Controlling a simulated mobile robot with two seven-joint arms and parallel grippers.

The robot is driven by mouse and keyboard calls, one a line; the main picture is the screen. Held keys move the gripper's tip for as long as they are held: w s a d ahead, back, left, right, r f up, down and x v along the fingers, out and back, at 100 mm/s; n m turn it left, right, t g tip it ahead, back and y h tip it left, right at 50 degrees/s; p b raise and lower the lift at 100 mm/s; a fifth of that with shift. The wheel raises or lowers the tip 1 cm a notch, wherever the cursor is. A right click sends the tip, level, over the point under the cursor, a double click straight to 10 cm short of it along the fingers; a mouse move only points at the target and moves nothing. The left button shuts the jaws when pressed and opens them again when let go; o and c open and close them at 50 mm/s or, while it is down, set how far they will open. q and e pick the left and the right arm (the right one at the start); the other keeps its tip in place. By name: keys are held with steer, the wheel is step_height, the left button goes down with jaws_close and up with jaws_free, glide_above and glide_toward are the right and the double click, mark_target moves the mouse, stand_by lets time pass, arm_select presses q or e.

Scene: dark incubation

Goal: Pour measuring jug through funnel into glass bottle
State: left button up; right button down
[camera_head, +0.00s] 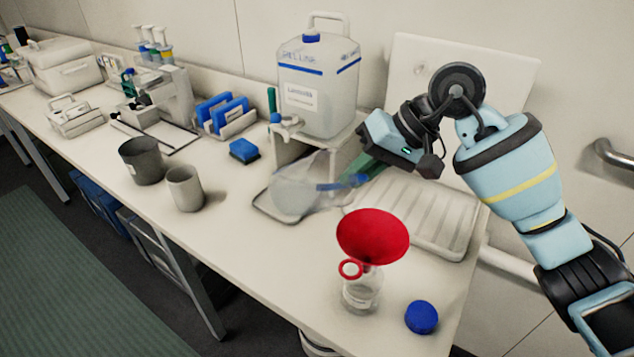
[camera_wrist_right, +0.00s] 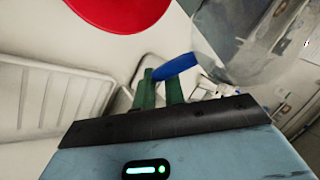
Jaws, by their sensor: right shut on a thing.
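The clear measuring jug (camera_head: 296,188) hangs in front of the dispenser stand, over a small tray. Its blue handle (camera_head: 328,187) points right, towards my right gripper (camera_head: 358,176). The green fingers of this gripper are shut on the handle, as the right wrist view also shows (camera_wrist_right: 160,92). The jug's contents and exact tilt are hard to tell. The red funnel (camera_head: 372,236) sits in the neck of the glass bottle (camera_head: 361,292), nearer the front edge and right of the jug. The bottle stands upright. My left gripper is not in view.
A blue cap (camera_head: 421,317) lies right of the bottle. A ribbed white drying tray (camera_head: 440,215) lies behind the funnel. A large carboy (camera_head: 318,90) stands on a raised stand behind the jug. Two grey cups (camera_head: 185,188) stand to the left, with bare bench between them and the bottle.

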steer(key=shift+s+d+f+b, duration=0.15)
steer(key=shift+d+b, duration=0.15)
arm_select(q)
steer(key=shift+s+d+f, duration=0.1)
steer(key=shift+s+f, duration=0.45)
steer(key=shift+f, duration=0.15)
arm_select(e)
steer(key=shift+s+d+t+y, duration=0.15)
steer(key=shift+t+y, duration=0.15)
steer(key=shift+b, duration=0.45)
steer(key=shift+d+y, duration=0.1)
steer(key=shift+y, duration=0.3)
arm_select(q)
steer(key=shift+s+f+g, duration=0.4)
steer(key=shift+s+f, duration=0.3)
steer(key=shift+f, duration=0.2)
steer(key=shift+b, duration=0.3)
